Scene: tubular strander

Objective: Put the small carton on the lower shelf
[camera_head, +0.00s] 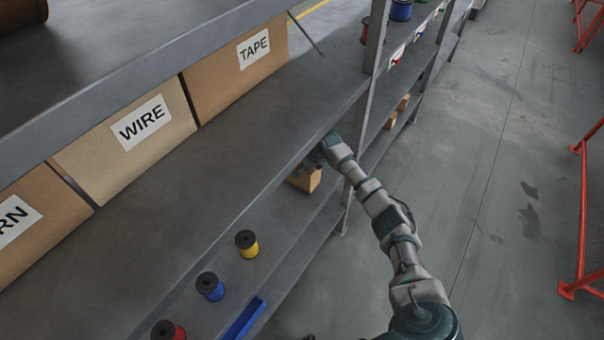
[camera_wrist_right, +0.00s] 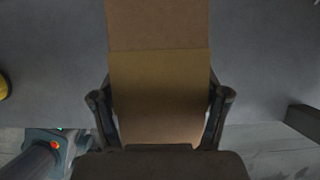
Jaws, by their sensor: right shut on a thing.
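The small carton (camera_head: 306,179) is a plain brown box at the lower shelf (camera_head: 290,240), near the shelf's right-hand upright. In the right wrist view the carton (camera_wrist_right: 158,95) fills the middle, between the two fingers. My right gripper (camera_wrist_right: 160,110) is shut on it, one finger on each side. In the head view the right gripper (camera_head: 318,157) is partly hidden by the edge of the shelf above. Whether the carton touches the lower shelf I cannot tell. My left gripper is not in view.
Yellow (camera_head: 246,244), blue (camera_head: 210,286) and red (camera_head: 168,331) spools stand on the lower shelf, with a blue tray (camera_head: 243,318) near its edge. Large boxes labelled WIRE (camera_head: 130,150) and TAPE (camera_head: 240,75) stand on the shelf above. Red railings (camera_head: 585,220) stand at right; the aisle floor is clear.

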